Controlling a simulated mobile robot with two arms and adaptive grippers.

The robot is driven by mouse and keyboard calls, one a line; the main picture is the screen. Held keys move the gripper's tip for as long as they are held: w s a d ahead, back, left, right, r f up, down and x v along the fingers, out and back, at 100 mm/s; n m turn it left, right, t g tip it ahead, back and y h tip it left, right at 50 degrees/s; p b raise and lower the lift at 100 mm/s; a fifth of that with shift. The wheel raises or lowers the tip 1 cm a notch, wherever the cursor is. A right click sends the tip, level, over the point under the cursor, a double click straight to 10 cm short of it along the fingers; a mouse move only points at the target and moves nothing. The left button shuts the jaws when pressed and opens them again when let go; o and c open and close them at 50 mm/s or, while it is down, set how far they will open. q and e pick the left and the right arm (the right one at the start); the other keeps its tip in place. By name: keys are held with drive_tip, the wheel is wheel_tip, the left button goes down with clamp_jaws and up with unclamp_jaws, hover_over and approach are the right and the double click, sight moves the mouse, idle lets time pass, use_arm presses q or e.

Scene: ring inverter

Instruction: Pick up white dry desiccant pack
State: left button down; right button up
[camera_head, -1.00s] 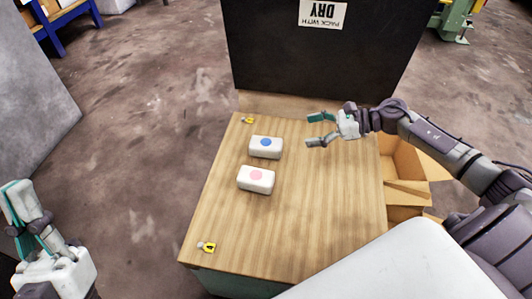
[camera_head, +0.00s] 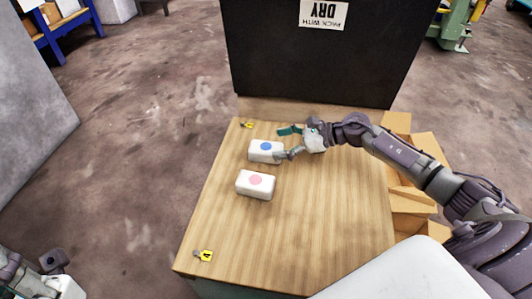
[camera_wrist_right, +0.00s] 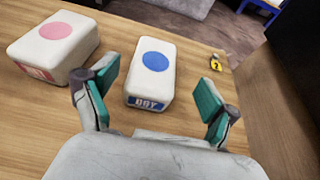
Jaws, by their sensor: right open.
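A white pack with a blue dot (camera_head: 265,151) lies on the wooden table. In the right wrist view this pack (camera_wrist_right: 152,75) shows a blue label reading "DRY" on its near end. A second white pack with a pink dot (camera_head: 255,185) lies just in front of it; it also shows in the right wrist view (camera_wrist_right: 55,43). My right gripper (camera_head: 287,143) is open at the right end of the blue-dot pack, with teal-padded fingers on either side of that end. Contact cannot be told. My left gripper (camera_head: 45,275) is partly cut off at the lower left, away from the table.
The wooden table (camera_head: 320,220) is clear right of the packs. Yellow number tags sit at its left corners, far (camera_head: 247,125) and near (camera_head: 204,255). Open cardboard boxes (camera_head: 410,195) stand at the right edge. A black panel (camera_head: 310,65) with a sign stands behind.

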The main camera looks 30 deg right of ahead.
sight(270, 147)
drive_tip(key=x, duration=0.2)
drive_tip(key=b+x, duration=0.1)
drive_tip(key=x, duration=0.1)
drive_tip(key=shift+s+a+f, duration=0.1)
drive_tip(key=shift+a+f, duration=0.1)
drive_tip(key=shift+a, duration=0.2)
drive_tip(key=c, duration=1.4)
